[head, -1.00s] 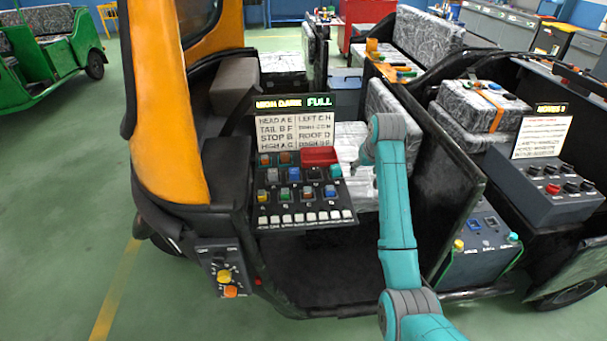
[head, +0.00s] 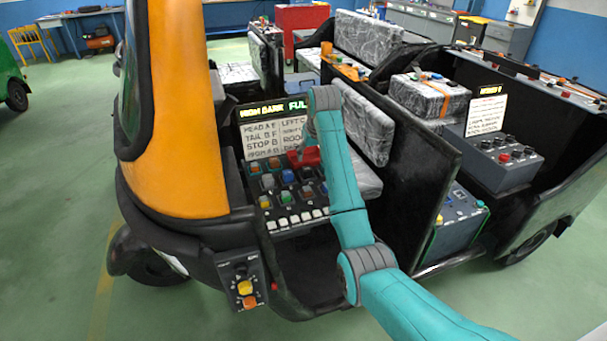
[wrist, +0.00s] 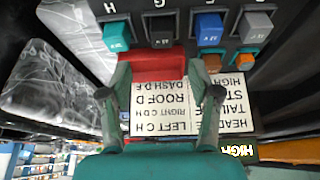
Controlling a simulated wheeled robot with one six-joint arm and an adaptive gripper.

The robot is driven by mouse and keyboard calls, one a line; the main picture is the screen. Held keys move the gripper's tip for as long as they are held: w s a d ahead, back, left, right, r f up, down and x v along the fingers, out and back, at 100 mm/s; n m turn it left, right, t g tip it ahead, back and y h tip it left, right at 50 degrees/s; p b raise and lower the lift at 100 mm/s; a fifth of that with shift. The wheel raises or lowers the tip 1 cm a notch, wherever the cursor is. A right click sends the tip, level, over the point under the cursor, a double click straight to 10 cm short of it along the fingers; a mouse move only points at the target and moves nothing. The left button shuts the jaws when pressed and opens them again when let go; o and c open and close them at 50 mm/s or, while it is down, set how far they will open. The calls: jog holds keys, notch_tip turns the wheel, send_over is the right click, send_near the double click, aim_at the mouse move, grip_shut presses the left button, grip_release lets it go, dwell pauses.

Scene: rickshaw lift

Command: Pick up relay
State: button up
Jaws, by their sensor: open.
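The relays are small coloured blocks in rows on the dark sloping panel (head: 297,205) inside the orange and black rickshaw. In the wrist view I see a teal relay (wrist: 117,36), a black one (wrist: 161,29), a blue one (wrist: 209,29) and a grey one (wrist: 255,26). Smaller orange blocks (wrist: 212,62) sit beside them. A red tray (wrist: 152,66) lies beside the relays, partly between my fingers. My gripper (wrist: 160,76) is open and empty, over the tray and the printed label sheet. In the head view my arm hides most of it.
The label sheet (head: 262,139) stands behind the relays under a lit display (head: 262,112). A black partition (head: 425,150) and patterned seats (head: 365,122) stand to the right. A control box (head: 242,281) hangs on the front left. The floor (head: 60,180) at left is clear.

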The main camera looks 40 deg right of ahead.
aim_at(307, 169)
jog(key=shift+x, duration=3.9)
jog(key=shift+s+a, duration=0.1)
jog(key=shift+a, duration=0.05)
jog(key=shift+c, duration=0.2)
grip_shut()
